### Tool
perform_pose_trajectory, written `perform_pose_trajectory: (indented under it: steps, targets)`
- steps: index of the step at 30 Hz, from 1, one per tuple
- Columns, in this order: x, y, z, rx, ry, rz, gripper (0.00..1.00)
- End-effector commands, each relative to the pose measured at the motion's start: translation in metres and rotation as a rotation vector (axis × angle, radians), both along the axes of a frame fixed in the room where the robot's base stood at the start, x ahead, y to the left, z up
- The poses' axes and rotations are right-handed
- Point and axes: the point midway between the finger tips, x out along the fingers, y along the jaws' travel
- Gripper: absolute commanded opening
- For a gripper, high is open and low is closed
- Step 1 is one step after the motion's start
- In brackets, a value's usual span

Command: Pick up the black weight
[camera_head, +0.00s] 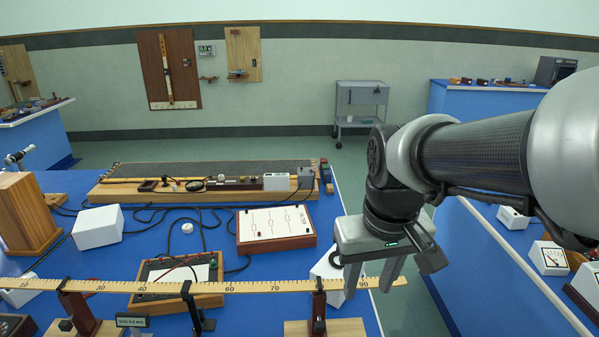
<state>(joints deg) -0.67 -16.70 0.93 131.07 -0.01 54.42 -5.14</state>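My gripper (369,286) hangs pointing down at the right end of the near blue bench, in front of a white wedge-shaped box (326,268). I cannot pick out the black weight with certainty. Small dark parts show on the long apparatus (290,181) at the back of the bench and on the ruler's stands (319,312), but none is clearly a weight.
A white-faced panel box (275,228), a framed board (175,276), a white box (97,227) and a wooden block (27,213) stand on the bench. Black cables lie between them. A gap of floor separates this bench from the right-hand blue bench (505,262). A grey cart (361,105) stands by the wall.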

Motion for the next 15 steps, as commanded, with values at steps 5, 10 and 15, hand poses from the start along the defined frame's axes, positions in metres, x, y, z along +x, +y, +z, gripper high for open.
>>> perform_pose_trajectory:
  steps: [5, 10, 15]
  targets:
    - [0.028, 0.006, -0.1, -0.007, 0.141, 0.055, 0.4]
    - [0.037, 0.008, -0.129, -0.008, 0.194, 0.077, 0.4]
    - [0.037, 0.008, -0.152, -0.008, 0.2, 0.08, 0.4]
